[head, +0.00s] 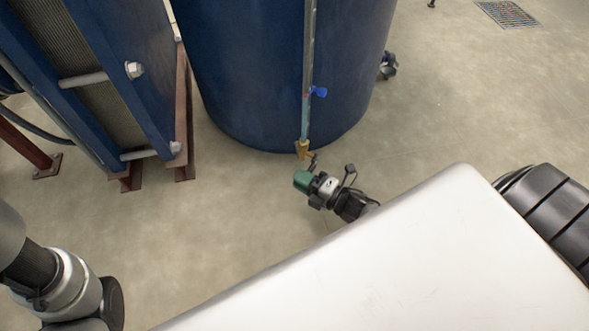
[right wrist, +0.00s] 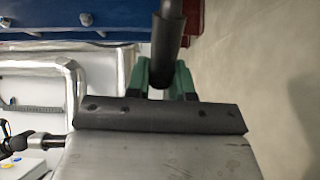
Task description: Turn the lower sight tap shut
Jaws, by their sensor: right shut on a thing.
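The lower sight tap (head: 302,149) is a small brass fitting at the foot of the sight tube, low on the front of the blue tank. A short dark lever (head: 313,160) shows between it and my right gripper (head: 304,181). My right gripper, with green fingers, is just below the tap. In the right wrist view the green fingers of my right gripper (right wrist: 163,80) are shut on a dark round bar (right wrist: 168,30), which looks like the tap's lever. The lever's exact angle is hard to tell. My left arm shows at lower left, its fingers out of view.
A plate exchanger (head: 140,60) on reddish feet stands at left. The floor is clear around the right gripper.

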